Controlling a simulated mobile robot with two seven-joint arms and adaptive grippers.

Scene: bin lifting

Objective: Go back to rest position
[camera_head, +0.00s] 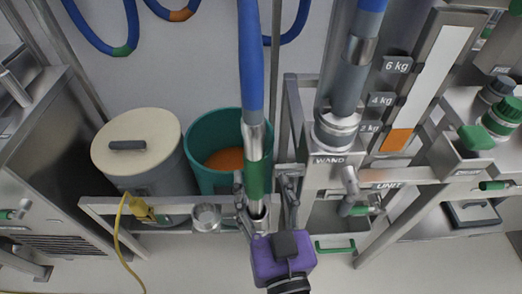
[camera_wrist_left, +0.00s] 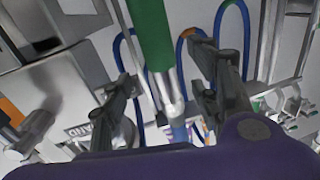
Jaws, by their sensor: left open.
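My left gripper (camera_head: 266,184) has a purple body and dark fingers, and it is at the lower middle of the head view. Its fingers are open, one on each side of the wand's green grip (camera_head: 258,179). The wand's metal section and blue hose (camera_head: 250,70) run up from the grip. In the left wrist view, the green grip (camera_wrist_left: 150,35) shows between the spread fingers of my left gripper (camera_wrist_left: 164,75), with space visible beside it. Whether either finger touches the wand is unclear. My right gripper is not in view.
A teal bin (camera_head: 202,133) with orange contents stands behind the wand. A cream-lidded bin (camera_head: 135,141) is left of it. A metal rail (camera_head: 100,204) runs in front of them. A yellow cable (camera_head: 118,235) hangs at left.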

